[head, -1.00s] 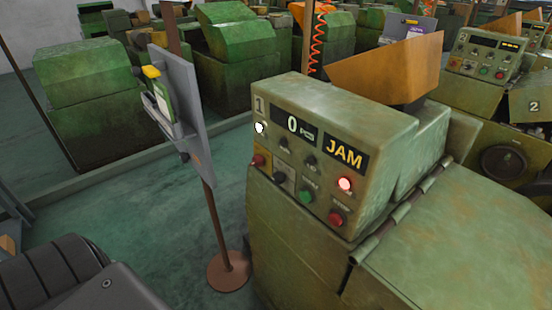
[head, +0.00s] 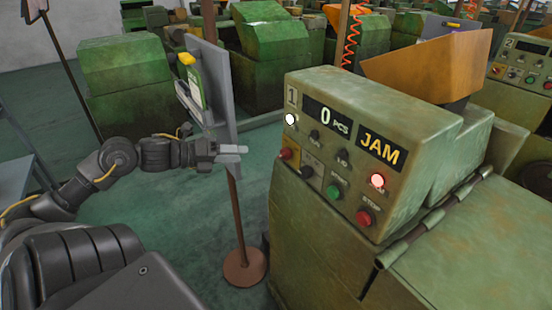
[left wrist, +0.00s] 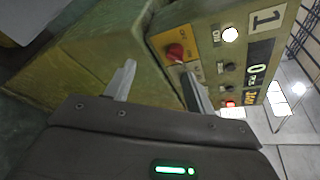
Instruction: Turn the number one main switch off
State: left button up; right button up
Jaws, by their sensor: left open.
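The machine marked 1 (head: 455,150) has a green control panel (head: 310,85) facing left. Its red knob (head: 286,153) on a yellow plate, which looks like the main switch, is at the panel's lower left. The knob also shows in the left wrist view (left wrist: 175,52), just beyond my fingers; I cannot read its setting. My left gripper (head: 236,153) is left of the panel, pointing at it, apart from the knob. In the left wrist view its two fingers (left wrist: 157,82) are spread and empty. My right gripper is not in view.
The panel display (head: 330,115) reads 0 PCS and JAM; a white lamp (head: 290,119) and red lamp (head: 377,181) are lit. A grey signboard stand (head: 215,85) stands behind my left gripper. An orange hopper (head: 430,68) is behind the panel. Floor at left is clear.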

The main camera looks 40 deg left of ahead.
aim_at(279, 156)
pick_arm(q)
jog(key=shift+w+d+f+m+g+h+p, duration=0.2)
jog(key=shift+w+d+m, duration=0.15)
jog(key=shift+w+d, duration=1)
jog(key=shift+w+d+f+m+g+h+p, duration=0.15)
jog(key=shift+w+d+m, duration=0.25)
jog(key=shift+w+d, duration=0.95)
jog(key=shift+w+d+f+m+g+h+p, duration=0.1)
jog(key=shift+w+d+f+m, duration=0.2)
jog(key=shift+w+d, duration=1.05)
jog(key=shift+r, duration=0.1)
jog(key=shift+s, duration=0.1)
jog(key=c, duration=1)
